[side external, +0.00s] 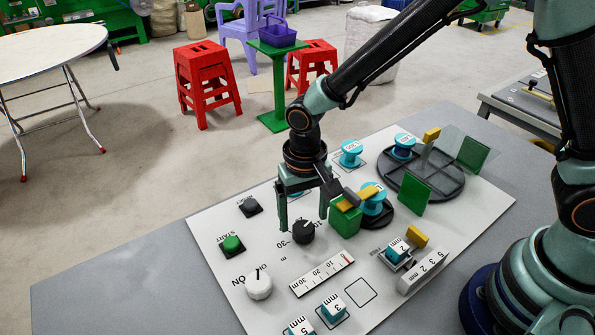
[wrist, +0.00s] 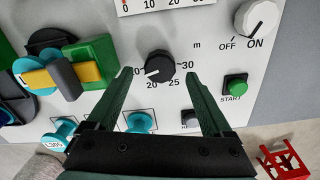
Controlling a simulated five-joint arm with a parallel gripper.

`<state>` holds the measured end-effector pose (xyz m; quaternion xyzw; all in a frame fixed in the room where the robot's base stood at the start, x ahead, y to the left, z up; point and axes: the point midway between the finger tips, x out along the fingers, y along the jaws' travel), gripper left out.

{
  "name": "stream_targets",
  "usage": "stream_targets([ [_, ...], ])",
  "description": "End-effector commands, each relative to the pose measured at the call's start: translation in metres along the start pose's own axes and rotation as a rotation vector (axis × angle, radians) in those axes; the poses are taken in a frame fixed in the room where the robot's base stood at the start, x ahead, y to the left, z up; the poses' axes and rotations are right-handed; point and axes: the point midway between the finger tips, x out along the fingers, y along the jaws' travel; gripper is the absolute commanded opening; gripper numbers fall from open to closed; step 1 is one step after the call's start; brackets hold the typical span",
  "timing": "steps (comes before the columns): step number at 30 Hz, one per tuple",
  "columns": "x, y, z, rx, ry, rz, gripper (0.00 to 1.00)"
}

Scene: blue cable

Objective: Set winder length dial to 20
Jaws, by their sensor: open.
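The winder length dial is a black round knob (side external: 303,232) on the white panel (side external: 215,235); it also shows in the wrist view (wrist: 159,65). Its white pointer mark faces left and slightly down in the wrist view, left of the printed 20. The labels 20, 25 and 30 run around its lower and right side there; the label on the left is partly unclear. My gripper (side external: 303,220) is open with one green finger on each side of the dial, as the wrist view also shows (wrist: 160,74). Whether the fingers touch the knob is not clear.
A green block and yellow bar (wrist: 75,68) stand close beside the left finger in the wrist view. A white OFF/ON knob (side external: 258,284), a green START button (side external: 232,243) and a length scale (side external: 321,274) are nearby. Cyan spools (side external: 351,154) stand beyond.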

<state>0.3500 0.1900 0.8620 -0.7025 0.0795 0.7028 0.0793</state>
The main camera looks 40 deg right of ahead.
Motion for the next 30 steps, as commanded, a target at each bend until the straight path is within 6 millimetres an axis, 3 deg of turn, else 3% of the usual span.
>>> stream_targets([
  [6,0.025,0.000,0.000,0.000,-0.002,0.002,0.85],
  [18,0.030,0.000,0.000,0.000,0.001,-0.001,0.85],
  [24,0.030,0.000,0.000,0.000,0.001,-0.001,0.08],
  [25,0.030,0.000,0.000,0.000,0.001,-0.001,0.00],
  [30,0.030,0.000,0.000,-0.008,0.001,-0.001,0.00],
])
